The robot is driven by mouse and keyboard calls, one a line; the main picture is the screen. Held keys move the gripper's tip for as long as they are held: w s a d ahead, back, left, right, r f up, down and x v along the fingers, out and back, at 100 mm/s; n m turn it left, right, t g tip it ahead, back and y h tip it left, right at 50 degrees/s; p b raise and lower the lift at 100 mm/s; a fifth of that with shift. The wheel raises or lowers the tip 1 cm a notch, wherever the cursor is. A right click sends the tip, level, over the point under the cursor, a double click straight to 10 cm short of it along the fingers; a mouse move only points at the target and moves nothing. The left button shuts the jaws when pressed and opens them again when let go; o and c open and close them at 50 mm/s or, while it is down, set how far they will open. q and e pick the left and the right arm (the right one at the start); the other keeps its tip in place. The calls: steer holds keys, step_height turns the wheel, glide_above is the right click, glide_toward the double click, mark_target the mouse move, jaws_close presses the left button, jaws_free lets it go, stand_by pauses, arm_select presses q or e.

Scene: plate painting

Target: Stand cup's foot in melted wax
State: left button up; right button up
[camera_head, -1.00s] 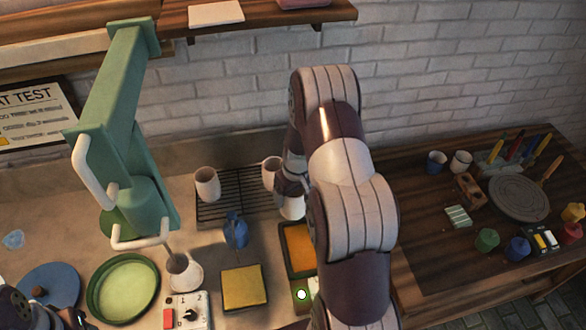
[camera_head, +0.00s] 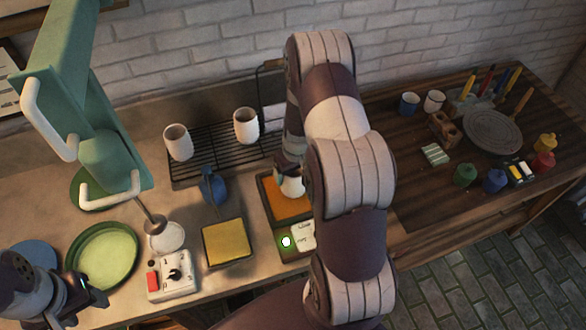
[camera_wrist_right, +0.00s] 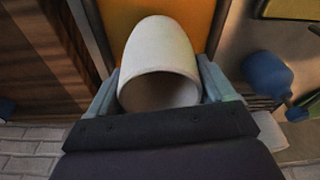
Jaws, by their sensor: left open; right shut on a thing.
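A white cup (camera_head: 291,186) is held by my right gripper (camera_head: 286,162), partly hidden behind my right arm. In the right wrist view the gripper (camera_wrist_right: 162,88) is shut on the cup (camera_wrist_right: 160,55), its mouth toward the camera and its foot toward the orange wax (camera_wrist_right: 200,14). In the head view the cup is over the back part of the orange wax tray (camera_head: 268,204). I cannot tell whether its foot touches the wax. My left gripper (camera_head: 84,294) is open and empty at the lower left.
Two more cups (camera_head: 178,143) (camera_head: 246,126) stand on the black rack (camera_head: 210,160). A blue jug (camera_head: 213,188), a yellow pad tray (camera_head: 227,242), a control box (camera_head: 172,277) and a green round basin (camera_head: 103,255) are to the left. A lit lamp (camera_head: 286,242) shows at the orange tray's front.

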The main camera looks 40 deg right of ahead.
arm_select(q)
steer(key=shift+f+b, duration=0.45)
steer(key=shift+f, duration=0.45)
arm_select(e)
steer(key=shift+f, duration=0.9)
arm_select(q)
steer(key=shift+f+b, duration=0.35)
arm_select(e)
steer(key=shift+f, duration=0.35)
steer(key=shift+r, duration=0.1)
arm_select(q)
steer(key=shift+r+p, duration=2)
arm_select(e)
steer(key=shift+r, duration=2.4)
arm_select(q)
step_height(320, 180, up, 3)
steer(key=p, duration=0.3)
arm_select(e)
step_height(320, 180, up, 4)
steer(key=shift+r, duration=0.1)
